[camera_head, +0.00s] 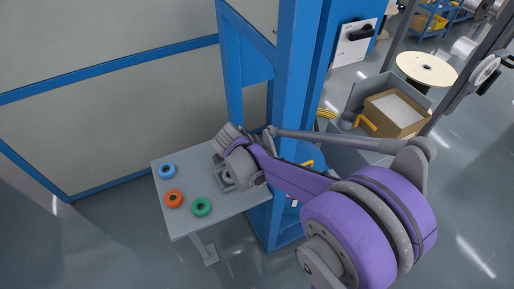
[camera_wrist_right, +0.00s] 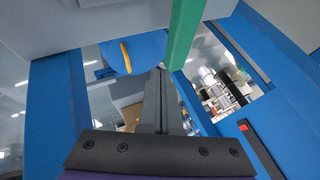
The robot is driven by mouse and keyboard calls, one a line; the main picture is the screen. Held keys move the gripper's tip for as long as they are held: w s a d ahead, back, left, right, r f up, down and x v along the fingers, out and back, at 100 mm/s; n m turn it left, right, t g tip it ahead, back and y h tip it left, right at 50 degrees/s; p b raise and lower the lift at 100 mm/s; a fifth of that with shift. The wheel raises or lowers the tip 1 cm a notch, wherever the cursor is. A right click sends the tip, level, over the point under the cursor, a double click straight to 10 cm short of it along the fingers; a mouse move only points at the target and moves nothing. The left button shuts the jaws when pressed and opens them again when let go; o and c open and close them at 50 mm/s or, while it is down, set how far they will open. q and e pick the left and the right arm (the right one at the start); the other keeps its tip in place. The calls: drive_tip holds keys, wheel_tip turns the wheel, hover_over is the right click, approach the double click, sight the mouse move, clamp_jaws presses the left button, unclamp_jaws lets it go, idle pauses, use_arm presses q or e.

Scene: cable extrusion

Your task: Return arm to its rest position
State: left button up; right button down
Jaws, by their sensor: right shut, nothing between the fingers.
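My right arm (camera_head: 290,180), purple and grey, reaches in from the right across the front of a blue frame post. Its wrist end is over the small grey table (camera_head: 222,215), near the post. In the wrist view my right gripper (camera_wrist_right: 160,75) is shut and empty, with its dark fingers together. In the head view its fingertips are hard to make out against the grey parts there. My left arm and gripper do not show.
A blue roll (camera_head: 167,170), an orange roll (camera_head: 173,199) and a green roll (camera_head: 201,207) lie on the table. The blue post (camera_head: 293,75) stands close to my arm. A cardboard box (camera_head: 396,113) is at the right. A green bar (camera_wrist_right: 185,35) passes close to the gripper.

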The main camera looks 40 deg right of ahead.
drive_tip(key=v, duration=0.8)
drive_tip(key=shift+r+p, duration=0.2)
drive_tip(key=shift+p, duration=0.25)
drive_tip(key=shift+s+a, duration=0.1)
drive_tip(key=shift+a, duration=0.05)
